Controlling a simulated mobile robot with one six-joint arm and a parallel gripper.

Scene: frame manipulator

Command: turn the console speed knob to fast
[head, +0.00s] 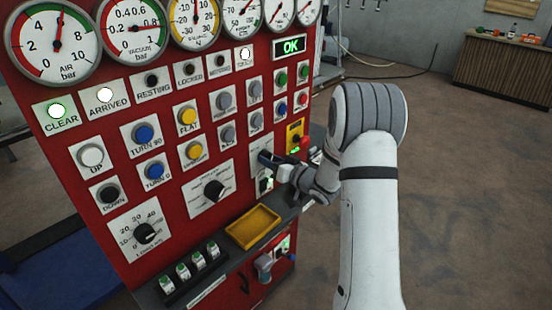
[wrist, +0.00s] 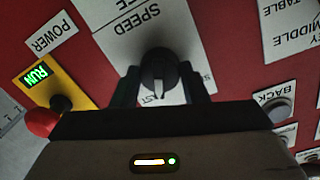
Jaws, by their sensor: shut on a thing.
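The black speed knob (wrist: 158,70) sits on the white plate marked SPEED (wrist: 118,18) in the wrist view. Its pale pointer line points down in that picture, close to partly hidden lettering that ends in "AST". My gripper (wrist: 160,88) is shut on the knob, with one dark finger on each side. In the head view my gripper (head: 270,160) is against the red console (head: 225,255), at the right part of the panel. Part of the plate's lettering is covered by the fingers.
A yellow RUN plate with a red button (wrist: 42,122) is close to my gripper, and it also shows in the head view (head: 304,142). A BACK button (wrist: 280,110) is on the other side. A yellow tray (head: 253,226) is on the ledge below. The OK display (head: 290,46) is lit.

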